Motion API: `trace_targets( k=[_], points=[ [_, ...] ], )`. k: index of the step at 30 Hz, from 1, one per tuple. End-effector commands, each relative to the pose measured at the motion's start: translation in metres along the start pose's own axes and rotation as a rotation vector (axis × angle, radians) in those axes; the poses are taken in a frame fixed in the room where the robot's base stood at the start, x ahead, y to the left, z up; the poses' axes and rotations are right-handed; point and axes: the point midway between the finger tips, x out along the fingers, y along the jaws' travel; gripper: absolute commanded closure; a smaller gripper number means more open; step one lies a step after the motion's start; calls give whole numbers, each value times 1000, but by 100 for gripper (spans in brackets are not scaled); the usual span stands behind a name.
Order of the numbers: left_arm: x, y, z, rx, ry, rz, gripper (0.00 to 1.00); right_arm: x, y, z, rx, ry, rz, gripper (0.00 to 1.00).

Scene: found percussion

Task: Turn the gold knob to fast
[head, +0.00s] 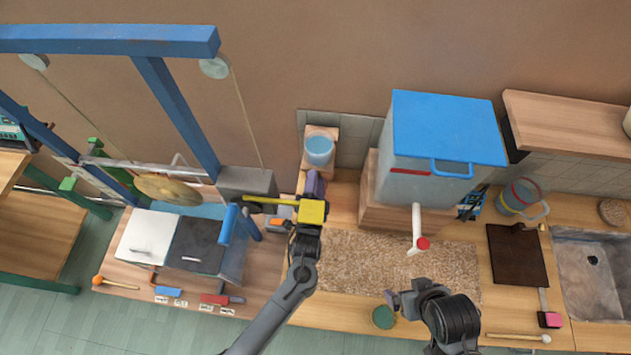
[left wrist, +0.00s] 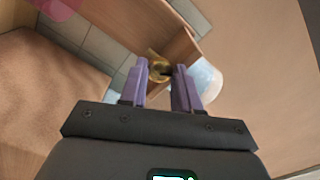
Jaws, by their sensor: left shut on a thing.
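The gold knob (left wrist: 158,71) shows in the left wrist view, between the purple fingers of my left gripper (left wrist: 161,84). The fingers are shut on it from both sides. In the head view my left gripper (head: 314,186) is at the front of a small wooden stand, and the knob is hidden there. I cannot read any fast or slow marking. My right gripper (head: 391,299) is over the front of the counter, away from the knob; its finger opening is not clear.
A light blue cup (head: 319,150) sits on the wooden stand just behind my left gripper. A large bin with a blue lid (head: 450,127) stands to the right. A brown mat (head: 375,264) covers the counter between the arms. A gong (head: 168,189) hangs at left.

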Motion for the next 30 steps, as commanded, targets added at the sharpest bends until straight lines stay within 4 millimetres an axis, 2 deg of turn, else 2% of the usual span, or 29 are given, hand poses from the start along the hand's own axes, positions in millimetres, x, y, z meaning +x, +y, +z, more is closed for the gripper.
trace_targets(
  k=[9,21,22,26,30],
  points=[
    [0,0,0,-88,0,0,99,1,0,0,1,0,0,5],
    [0,0,0,-94,0,0,99,1,2,1,-7,-1,5,5],
    [0,0,0,-94,0,0,65,1,2,1,-7,-1,6,5],
    [0,0,0,-94,0,0,45,1,2,1,-8,-1,7,5],
    [0,0,0,-93,0,0,44,1,2,1,-8,-1,6,5]
  ],
)
